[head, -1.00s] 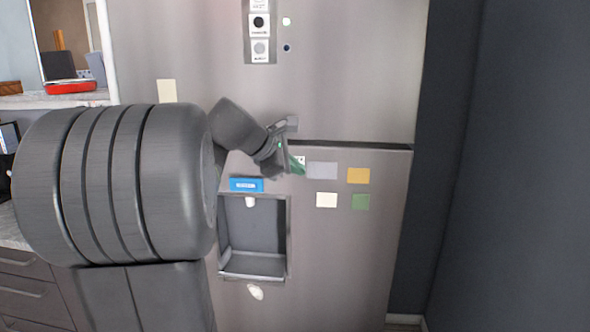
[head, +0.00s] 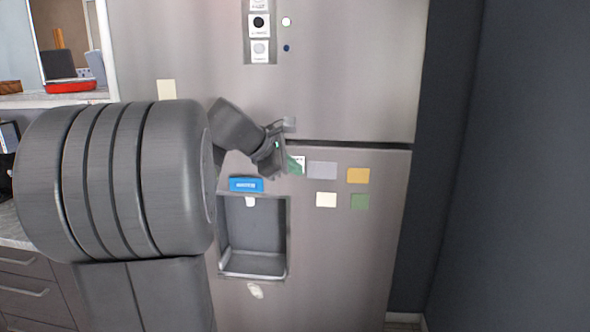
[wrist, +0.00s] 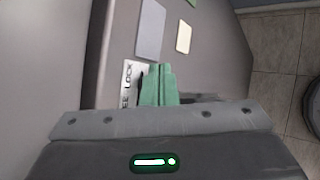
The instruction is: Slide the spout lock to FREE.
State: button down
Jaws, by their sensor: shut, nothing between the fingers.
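The spout lock's plate (wrist: 130,78) is a white label on the fridge front with black lettering; "LOCK" and part of another word show in the wrist view. A dark strip lies between the plate's lettering and my fingers; the lock's sliding knob cannot be made out. My gripper (wrist: 160,72) has green fingers shut together over the right part of the plate, hiding it. I cannot tell whether they touch it. In the head view my gripper (head: 295,167) is at the fridge front, with a corner of the plate (head: 300,159) showing beside it.
The dispenser recess (head: 284,235), with a white spout (head: 250,201), sits below and left of my gripper. A blue label (head: 246,184) is above it. Grey (head: 322,170), orange (head: 358,175), cream (head: 326,200) and green (head: 360,202) notes are on the fridge right of my gripper.

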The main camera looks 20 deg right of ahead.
jog(key=shift+w+a+p, duration=0.15)
jog(key=shift+w+a, duration=0.2)
jog(key=shift+a, duration=0.2)
jog(key=shift+w+a+p, duration=0.15)
jog(key=shift+w+a, duration=0.2)
jog(key=shift+a, duration=0.2)
jog(key=shift+s+d, duration=0.15)
jog(key=shift+d, duration=0.05)
dwell(0.4)
jog(key=s+a+r, duration=0.1)
jog(key=s+a, duration=0.2)
jog(key=s, duration=0.2)
dwell(0.7)
jog(key=shift+w, duration=0.1)
